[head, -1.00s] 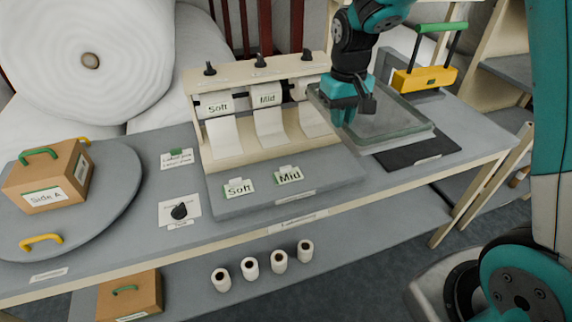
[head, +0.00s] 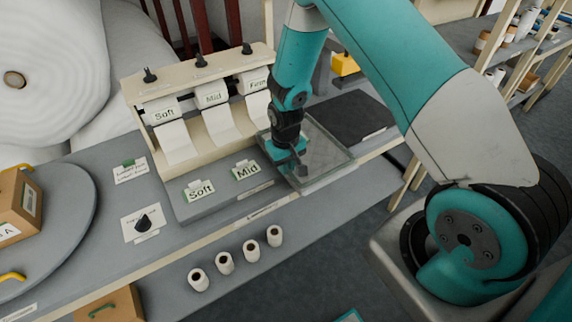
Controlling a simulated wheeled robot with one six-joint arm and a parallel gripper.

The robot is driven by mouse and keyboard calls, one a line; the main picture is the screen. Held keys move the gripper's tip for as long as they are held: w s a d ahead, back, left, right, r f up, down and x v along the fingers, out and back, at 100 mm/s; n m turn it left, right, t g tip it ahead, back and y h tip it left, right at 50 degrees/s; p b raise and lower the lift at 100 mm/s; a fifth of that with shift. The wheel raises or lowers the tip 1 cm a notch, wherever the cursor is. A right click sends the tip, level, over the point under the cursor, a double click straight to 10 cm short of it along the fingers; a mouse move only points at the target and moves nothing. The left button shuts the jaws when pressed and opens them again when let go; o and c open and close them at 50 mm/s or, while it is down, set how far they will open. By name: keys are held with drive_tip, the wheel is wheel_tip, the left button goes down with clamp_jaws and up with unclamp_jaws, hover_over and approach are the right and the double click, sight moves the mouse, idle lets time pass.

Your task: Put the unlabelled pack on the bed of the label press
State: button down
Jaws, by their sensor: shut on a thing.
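My gripper (head: 288,158) is shut on the near left part of a clear, flat, glass-like slab (head: 325,160). The slab overhangs the right end of a grey board (head: 215,190) near the table's front edge. I cannot tell if it touches the board, nor whether it is the unlabelled pack or a cover. No other pack without a label shows clearly.
A cream rack (head: 198,75) holds rolls marked Soft, Mid and Firm. Soft (head: 200,189) and Mid (head: 245,171) cards lie on the board. A carton (head: 18,208) stands on a round turntable (head: 75,205) at left. Several small rolls (head: 224,263) stand below the table edge.

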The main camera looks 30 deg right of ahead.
drive_tip(key=shift+f, duration=0.6)
drive_tip(key=c, duration=1.6)
unclamp_jaws()
drive_tip(key=shift+f, duration=0.2)
drive_tip(key=o, duration=0.4)
drive_tip(key=shift+r, duration=0.1)
drive_tip(key=shift+o, duration=0.2)
drive_tip(key=shift+r, duration=0.1)
